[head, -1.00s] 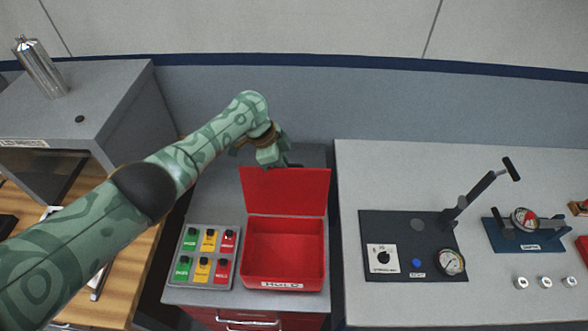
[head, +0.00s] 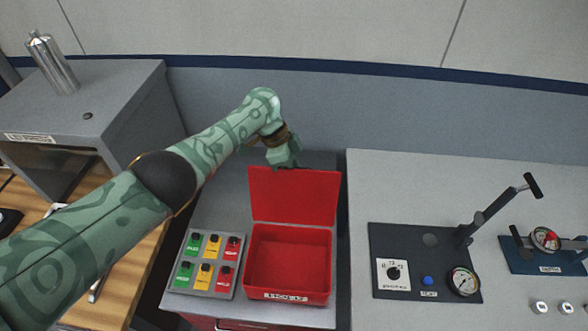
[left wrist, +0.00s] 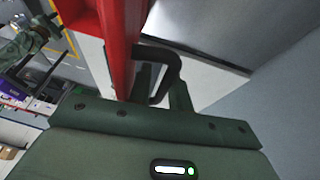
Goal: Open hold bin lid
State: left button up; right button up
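The red hold bin (head: 288,297) stands on the grey cabinet top in the head view, its inside empty. Its red lid (head: 293,195) stands up at the back edge, swung open. My left gripper (head: 285,160) is at the lid's top edge, with its fingertips hidden behind it. In the left wrist view the lid (left wrist: 119,35) shows edge-on, with a black loop handle (left wrist: 174,66) on it. The left fingers (left wrist: 158,92) stand apart with part of the handle between them; I cannot tell whether they touch it. My right gripper is out of view.
A panel of green, yellow and red switches (head: 205,262) lies left of the bin. A black lever plate with a gauge (head: 463,281) sits on the right bench. A grey cabinet (head: 85,110) with a metal flask (head: 54,65) is at left. A wall rises behind.

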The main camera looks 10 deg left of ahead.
pick_arm(q)
jog(key=p+v, duration=0.5)
jog(key=v, duration=1.1)
jog(key=shift+a, duration=0.15)
jog(key=shift+s, duration=0.1)
